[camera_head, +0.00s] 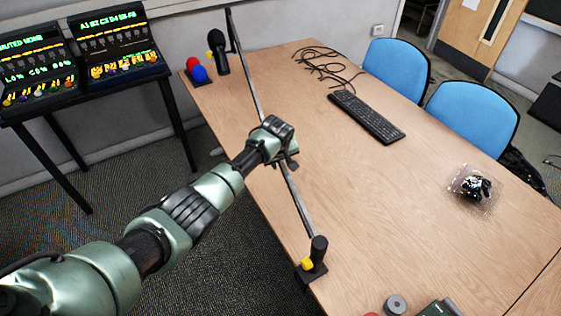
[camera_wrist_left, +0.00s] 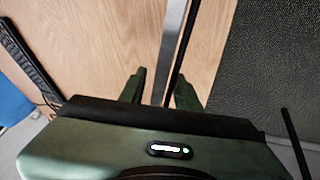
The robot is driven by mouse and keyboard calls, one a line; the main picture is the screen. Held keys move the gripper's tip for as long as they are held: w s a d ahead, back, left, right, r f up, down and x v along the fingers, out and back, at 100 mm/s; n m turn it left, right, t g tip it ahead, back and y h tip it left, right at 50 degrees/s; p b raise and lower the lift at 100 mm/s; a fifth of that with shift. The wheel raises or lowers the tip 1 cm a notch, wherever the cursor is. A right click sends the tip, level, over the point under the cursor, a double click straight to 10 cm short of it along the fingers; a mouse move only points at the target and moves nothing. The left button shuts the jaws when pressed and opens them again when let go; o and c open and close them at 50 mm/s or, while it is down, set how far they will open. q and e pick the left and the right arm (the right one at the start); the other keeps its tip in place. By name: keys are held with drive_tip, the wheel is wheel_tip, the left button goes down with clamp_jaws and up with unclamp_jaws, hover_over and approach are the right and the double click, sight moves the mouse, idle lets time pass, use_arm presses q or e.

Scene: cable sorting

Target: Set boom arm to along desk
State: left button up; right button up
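The boom arm (camera_head: 250,85) is a long thin dark bar. Contact cannot be told. My right gripper is not in view.
The wooden desk (camera_head: 350,190) is mostly clear. It holds a keyboard (camera_head: 367,116), loose black cables (camera_head: 325,62), a clear bag (camera_head: 472,188), and red and blue balls (camera_head: 199,73). Two blue chairs (camera_head: 474,115) stand at the right; lit panels (camera_head: 122,50) stand at the left.

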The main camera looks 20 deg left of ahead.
use_arm(q)
drive_tip(key=shift+o, duration=0.6)
drive_tip(key=shift+s+r, duration=0.1)
drive_tip(key=shift+r, duration=0.05)
drive_tip(key=shift+s+r, duration=0.1)
drive_tip(key=shift+r, duration=0.2)
drive_tip(key=shift+v, duration=3.45)
drive_tip(key=shift+f, duration=0.1)
